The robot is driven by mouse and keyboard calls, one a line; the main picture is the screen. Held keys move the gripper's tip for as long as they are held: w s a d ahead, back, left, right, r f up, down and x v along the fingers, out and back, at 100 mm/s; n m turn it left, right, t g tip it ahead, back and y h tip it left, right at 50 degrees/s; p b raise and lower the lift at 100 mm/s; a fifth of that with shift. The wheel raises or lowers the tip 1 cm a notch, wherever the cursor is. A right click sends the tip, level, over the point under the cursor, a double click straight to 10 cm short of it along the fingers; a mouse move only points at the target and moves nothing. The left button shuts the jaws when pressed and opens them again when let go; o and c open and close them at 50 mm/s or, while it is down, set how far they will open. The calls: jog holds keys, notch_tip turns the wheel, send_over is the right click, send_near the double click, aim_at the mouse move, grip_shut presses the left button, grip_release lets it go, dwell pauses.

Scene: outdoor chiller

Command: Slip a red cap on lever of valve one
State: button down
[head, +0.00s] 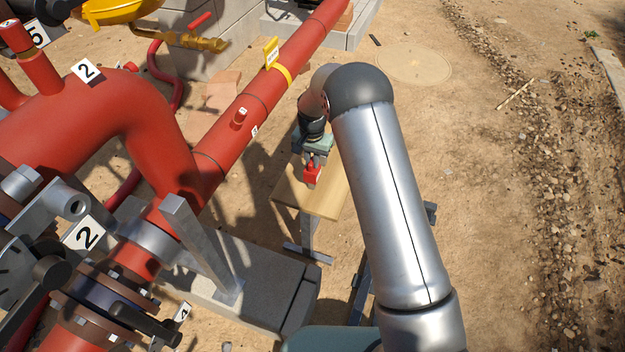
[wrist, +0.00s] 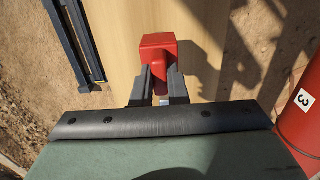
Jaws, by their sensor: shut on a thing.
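A red cap (head: 312,175) with a block-shaped end is held by my gripper (head: 316,158) over the small wooden table. In the wrist view the red cap (wrist: 158,42) sits between the two dark fingers of my gripper (wrist: 159,78), which are shut on its narrower part. The cap's shadow falls on the wood to its right; I cannot tell whether it touches the wood. Black valve levers (head: 140,322) show at the lower left in the head view, far from my gripper. I cannot tell which one belongs to valve one.
The wooden table (head: 332,205) stands right of the long red pipe (head: 262,97). Large red pipes (head: 110,105) with number 2 tags fill the left. A grey concrete block (head: 262,290) and upright metal post (head: 200,245) stand between. Open sandy ground lies right.

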jog(key=shift+r+p, duration=0.4)
jog(key=shift+r, duration=0.5)
dwell(3.7)
